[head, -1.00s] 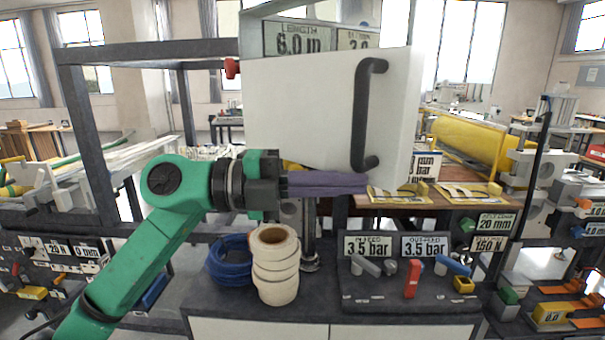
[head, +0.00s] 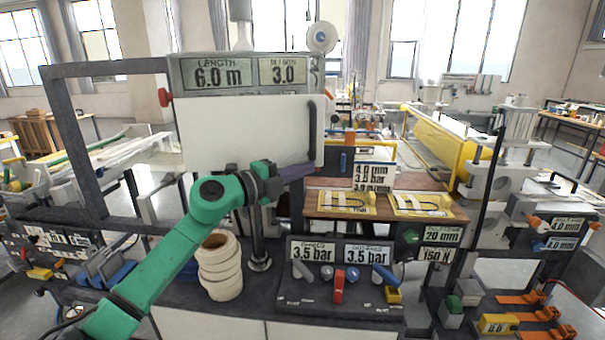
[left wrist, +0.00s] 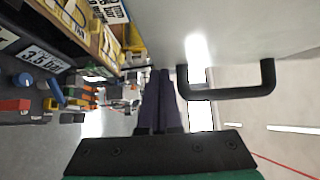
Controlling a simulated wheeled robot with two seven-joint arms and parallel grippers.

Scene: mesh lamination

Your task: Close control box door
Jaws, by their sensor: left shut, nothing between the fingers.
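The control box door (head: 245,132) is a white panel with a black bar handle (head: 312,128) at its right edge. It now lies nearly flat across the front of the grey control box (head: 188,74), below the length display. My left gripper (head: 312,168) is shut and empty, at the door's lower right corner just below the handle. In the left wrist view the shut dark fingers (left wrist: 162,92) are close to the door panel (left wrist: 230,28), beside the handle (left wrist: 232,94). Whether they touch the door I cannot tell. My right gripper is out of view.
A stack of cream rolls (head: 219,268) stands on the bench below my left arm. A panel with pressure displays (head: 340,285) and coloured knobs is to its right. A red knob (head: 164,97) sits at the box's left side.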

